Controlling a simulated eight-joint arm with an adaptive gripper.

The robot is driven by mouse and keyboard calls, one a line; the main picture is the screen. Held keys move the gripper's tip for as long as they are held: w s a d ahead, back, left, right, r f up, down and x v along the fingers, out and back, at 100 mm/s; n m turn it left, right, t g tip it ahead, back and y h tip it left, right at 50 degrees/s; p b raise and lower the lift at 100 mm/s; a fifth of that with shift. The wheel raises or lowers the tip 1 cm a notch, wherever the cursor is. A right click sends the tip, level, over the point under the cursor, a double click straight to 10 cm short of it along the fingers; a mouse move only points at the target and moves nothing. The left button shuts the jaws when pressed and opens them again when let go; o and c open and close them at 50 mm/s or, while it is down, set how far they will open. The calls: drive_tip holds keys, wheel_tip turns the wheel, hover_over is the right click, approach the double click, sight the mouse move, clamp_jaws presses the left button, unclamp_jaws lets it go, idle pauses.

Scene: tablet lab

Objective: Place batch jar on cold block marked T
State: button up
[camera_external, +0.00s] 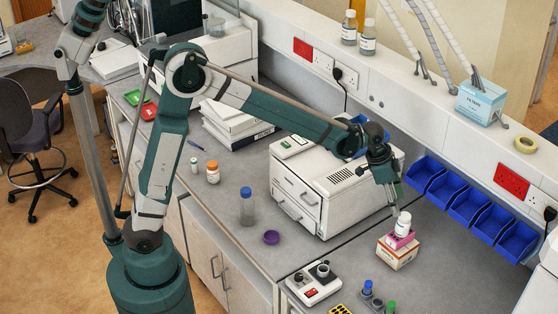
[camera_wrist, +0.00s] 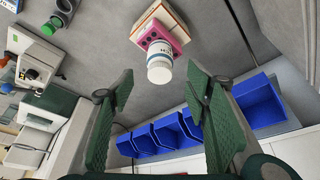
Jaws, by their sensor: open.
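A white jar with a label (camera_external: 403,224), which looks like the batch jar, stands on a pink block (camera_external: 391,241) on top of a small carton (camera_external: 397,257). In the wrist view the jar (camera_wrist: 160,68) shows ahead between the fingers, with the pink block (camera_wrist: 158,33) and carton (camera_wrist: 180,18) behind it. My gripper (camera_external: 394,205) is just above the jar in the external view. In the wrist view my gripper (camera_wrist: 161,78) is open, its green fingers apart on either side, with nothing held. I cannot read a T mark on any block.
A white instrument (camera_external: 325,190) stands left of the carton. Blue bins (camera_external: 470,208) line the wall at right. A small device with a dark round top (camera_external: 314,283) and capped tubes (camera_external: 377,300) are in front. A blue-capped bottle (camera_external: 247,208) and purple dish (camera_external: 271,237) stand farther left.

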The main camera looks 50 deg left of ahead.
idle(0.5)
drive_tip(key=s+a+r+n+t, duration=0.1)
drive_tip(key=s+a+r, duration=0.35)
drive_tip(key=a, duration=0.25)
drive_tip(key=s+a+r+n+y, duration=0.1)
drive_tip(key=s+a+r+n, duration=0.15)
drive_tip(key=s+a, duration=0.4)
drive_tip(key=s+a+r+n+t, duration=0.1)
drive_tip(key=s+a+r, duration=0.35)
drive_tip(key=a, duration=0.25)
drive_tip(key=s+a+f+n+t+y, duration=0.1)
drive_tip(key=s+a+n, duration=0.1)
drive_tip(key=s+a, duration=0.5)
drive_tip(key=s+a+f+n+t+y, duration=0.1)
drive_tip(key=s+a+f+n, duration=0.1)
drive_tip(key=s+a, duration=0.6)
drive_tip(key=s, duration=0.7)
drive_tip(key=shift+s+f, duration=0.2)
drive_tip(key=shift+f, duration=0.1)
